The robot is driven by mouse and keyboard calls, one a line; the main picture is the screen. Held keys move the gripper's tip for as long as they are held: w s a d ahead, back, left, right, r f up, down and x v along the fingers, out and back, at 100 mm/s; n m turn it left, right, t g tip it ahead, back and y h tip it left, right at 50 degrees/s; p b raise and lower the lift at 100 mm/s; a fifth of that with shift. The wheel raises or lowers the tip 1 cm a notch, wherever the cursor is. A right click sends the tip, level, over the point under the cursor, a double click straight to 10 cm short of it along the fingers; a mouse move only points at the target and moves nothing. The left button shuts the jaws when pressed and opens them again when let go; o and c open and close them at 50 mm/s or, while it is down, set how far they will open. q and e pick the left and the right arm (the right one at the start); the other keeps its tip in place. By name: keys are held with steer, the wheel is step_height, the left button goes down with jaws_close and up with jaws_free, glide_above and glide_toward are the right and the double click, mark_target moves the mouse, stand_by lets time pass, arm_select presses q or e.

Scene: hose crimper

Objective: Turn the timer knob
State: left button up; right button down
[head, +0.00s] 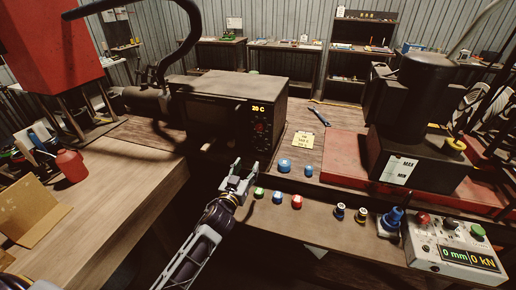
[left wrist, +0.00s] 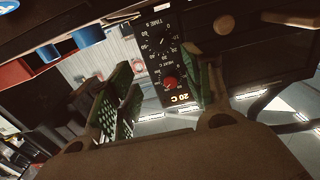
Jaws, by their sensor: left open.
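The dark oven (head: 230,98) stands on the bench, with a control panel on its right front showing "20 C". The timer knob is the lower, dark dial on this panel; in the left wrist view it shows upside down (left wrist: 163,42), under the label TIME. A red heat knob (left wrist: 171,83) sits between it and the display. My left gripper (head: 245,174) is open and empty, in front of and below the panel. In the left wrist view its two green-padded fingers stand apart on either side of the panel, with no visible contact with the knob. My right gripper is not in view.
Blue caps (head: 285,166) and a yellow note (head: 301,139) lie right of the oven. Several coloured buttons (head: 277,197) line the bench's front edge. A crimper (head: 412,150) and a meter box (head: 455,250) stand at right. A red can (head: 71,166) stands left.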

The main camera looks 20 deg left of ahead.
mark_target(259, 146)
arm_select(q)
steer(key=shift+w+d+p, duration=0.15)
steer(key=shift+w+p, duration=0.5)
steer(key=shift+w, duration=4.65)
steer(key=shift+w+d, duration=0.1)
steer(key=shift+w, duration=1.35)
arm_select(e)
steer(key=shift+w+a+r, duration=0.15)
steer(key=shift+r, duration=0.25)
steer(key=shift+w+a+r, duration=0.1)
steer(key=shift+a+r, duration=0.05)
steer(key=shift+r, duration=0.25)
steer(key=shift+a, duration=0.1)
